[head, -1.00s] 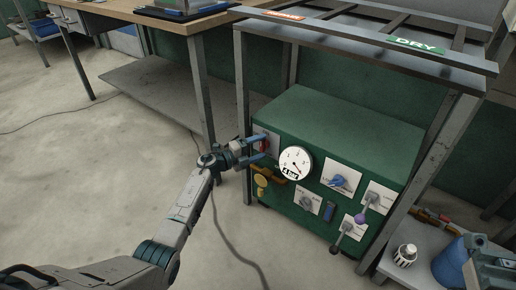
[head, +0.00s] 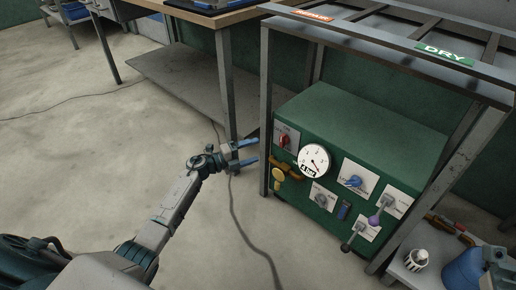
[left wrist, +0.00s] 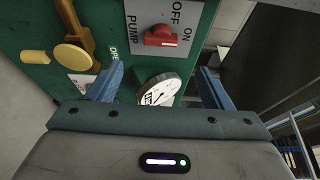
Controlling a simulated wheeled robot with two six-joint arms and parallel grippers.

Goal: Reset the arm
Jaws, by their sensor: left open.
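My left gripper (head: 246,153) is open and empty in the head view, with two blue fingers. It stands in the air just left of the green control box (head: 362,122), apart from it. In the left wrist view the blue fingers (left wrist: 160,88) are spread, with nothing between them in grip. Beyond them is the red pump switch (left wrist: 161,37) on its white plate marked OFF and ON. The same red switch shows in the head view (head: 284,141). My right gripper is not in view.
The box front carries a round gauge (head: 314,160), a yellow knob (head: 278,174), a blue valve handle (head: 354,181) and a purple-knobbed lever (head: 375,220). A grey rack frame (head: 264,100) surrounds the box. A dark cable (head: 240,215) lies on the floor. Open floor lies left.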

